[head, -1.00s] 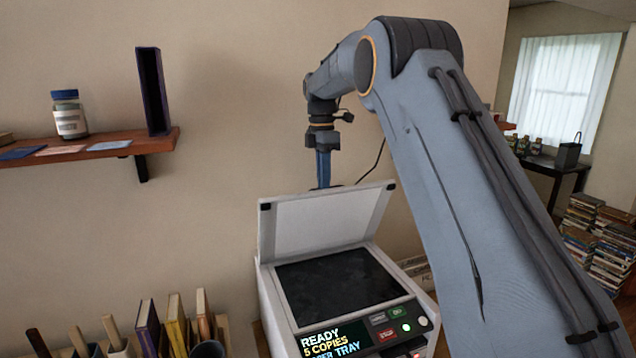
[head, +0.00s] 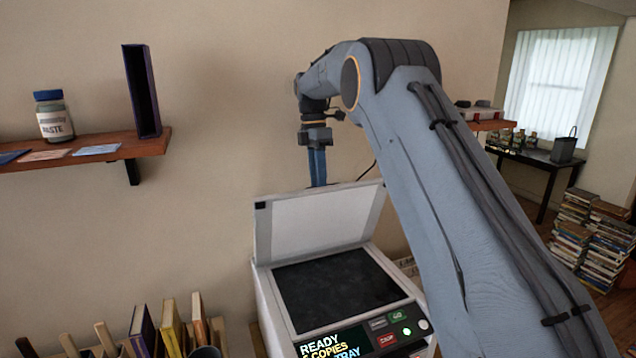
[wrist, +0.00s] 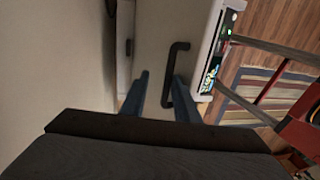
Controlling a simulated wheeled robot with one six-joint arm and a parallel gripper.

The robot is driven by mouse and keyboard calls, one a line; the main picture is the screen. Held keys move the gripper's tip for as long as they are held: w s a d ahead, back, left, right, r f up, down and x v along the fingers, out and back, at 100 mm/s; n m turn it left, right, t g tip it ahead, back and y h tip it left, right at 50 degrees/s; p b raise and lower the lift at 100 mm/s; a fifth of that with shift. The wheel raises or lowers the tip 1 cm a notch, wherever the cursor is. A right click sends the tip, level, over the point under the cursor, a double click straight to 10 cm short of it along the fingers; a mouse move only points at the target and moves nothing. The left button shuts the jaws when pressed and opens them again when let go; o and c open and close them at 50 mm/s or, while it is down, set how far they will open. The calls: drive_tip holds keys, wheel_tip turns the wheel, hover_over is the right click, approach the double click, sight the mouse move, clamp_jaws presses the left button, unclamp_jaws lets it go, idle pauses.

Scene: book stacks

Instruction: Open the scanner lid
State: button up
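The scanner (head: 340,285) stands below my arm in the head view, with its lid (head: 315,222) raised and tilted back from the dark glass (head: 335,287). My gripper (head: 317,168) points down at the lid's upper edge, on its far side; the lid hides the fingertips. In the wrist view my gripper (wrist: 158,100) has two blue fingers standing apart, with nothing seen held between them. A dark bracket-shaped handle (wrist: 178,70) shows by the right finger. Whether they touch cannot be told.
A wall shelf (head: 100,150) at left holds a paste jar (head: 54,116) and a dark upright book-like box (head: 141,92). Books (head: 170,325) stand at the lower left. Book stacks (head: 590,235) and a dark table (head: 540,160) are at the right. The wall is close behind the scanner.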

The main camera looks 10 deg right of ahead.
drive_tip(key=shift+d+r, duration=0.15)
drive_tip(key=shift+d, duration=0.15)
wheel_tip(320, 180, up, 7)
drive_tip(key=w+b, duration=0.1)
drive_tip(key=b, duration=0.2)
drive_tip(key=shift+w+a+r, duration=0.2)
drive_tip(key=shift+a, duration=0.25)
drive_tip(key=shift+s, duration=0.1)
